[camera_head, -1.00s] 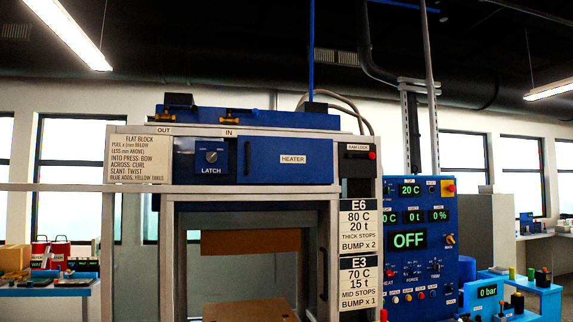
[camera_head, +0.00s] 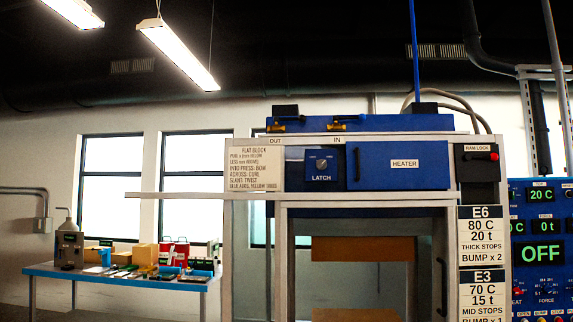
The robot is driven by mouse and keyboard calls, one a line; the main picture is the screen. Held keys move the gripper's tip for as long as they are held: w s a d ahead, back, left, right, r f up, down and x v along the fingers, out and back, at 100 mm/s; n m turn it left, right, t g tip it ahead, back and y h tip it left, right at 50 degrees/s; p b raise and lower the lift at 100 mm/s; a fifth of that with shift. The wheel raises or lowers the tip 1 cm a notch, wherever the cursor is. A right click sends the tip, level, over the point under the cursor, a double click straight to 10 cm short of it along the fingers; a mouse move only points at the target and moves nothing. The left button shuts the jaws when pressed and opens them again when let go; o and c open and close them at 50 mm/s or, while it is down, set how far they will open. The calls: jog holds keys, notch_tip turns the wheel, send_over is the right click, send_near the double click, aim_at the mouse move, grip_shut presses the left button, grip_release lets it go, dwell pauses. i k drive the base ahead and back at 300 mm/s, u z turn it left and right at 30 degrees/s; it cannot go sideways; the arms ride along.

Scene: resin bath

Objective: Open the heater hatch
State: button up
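The heater hatch (camera_head: 404,165) is a blue panel labelled HEATER on the upper front of the press, right of centre. It looks closed, flush with the frame. A dark vertical handle (camera_head: 357,164) sits at its left edge. Left of it is the LATCH plate (camera_head: 321,169) with a dark knob in its middle; the knob's setting is too small to read surely. My gripper is not in view.
An instruction sign (camera_head: 255,168) hangs left of the latch. A RAM LOCK box (camera_head: 477,165) with a red knob is right of the hatch. A grey rail (camera_head: 180,196) juts out left. A blue table (camera_head: 120,277) with boxes and bottles stands at the left; a blue control panel (camera_head: 541,240) reads OFF at the right.

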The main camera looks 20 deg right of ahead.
aim_at(407, 164)
jog(key=u, duration=1)
jog(key=k, duration=0.85)
jog(key=z, duration=1.35)
jog(key=i, duration=0.25)
jog(key=u, duration=0.05)
